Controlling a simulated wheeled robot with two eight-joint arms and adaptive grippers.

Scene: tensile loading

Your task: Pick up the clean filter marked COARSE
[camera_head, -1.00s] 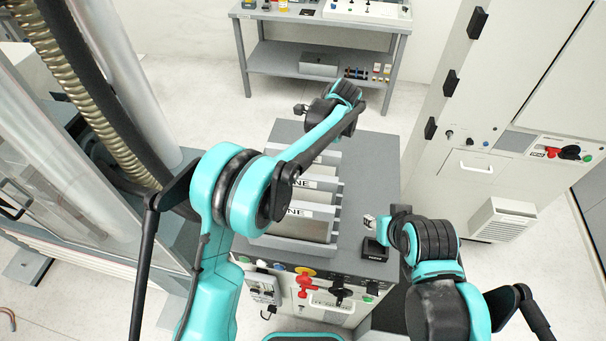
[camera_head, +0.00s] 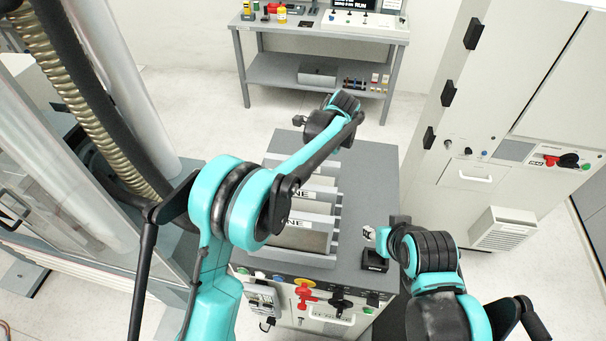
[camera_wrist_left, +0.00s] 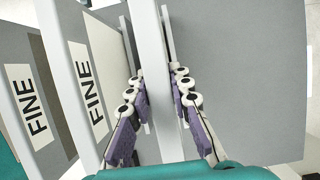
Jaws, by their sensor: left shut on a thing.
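My left gripper (camera_wrist_left: 160,105) is shut on the pale upright edge of a panel (camera_wrist_left: 152,50), with one purple-padded finger on each side. No label on the held panel is visible, so I cannot tell its marking. To its left in the wrist view stand filters with FINE labels, the nearer one (camera_wrist_left: 88,90) and another (camera_wrist_left: 30,105). In the head view, a FINE filter (camera_head: 305,240) stands at the front of the row; my left arm covers part of the row and the left fingertips. My right arm's hand is over the right side of the cabinet, its fingers hidden.
The filters stand on a grey cabinet top (camera_head: 365,180), with free surface right of the row. A small black box (camera_head: 375,267) sits near its front right. A workbench (camera_head: 320,45) stands behind, and a tall cabinet (camera_head: 515,110) on the right.

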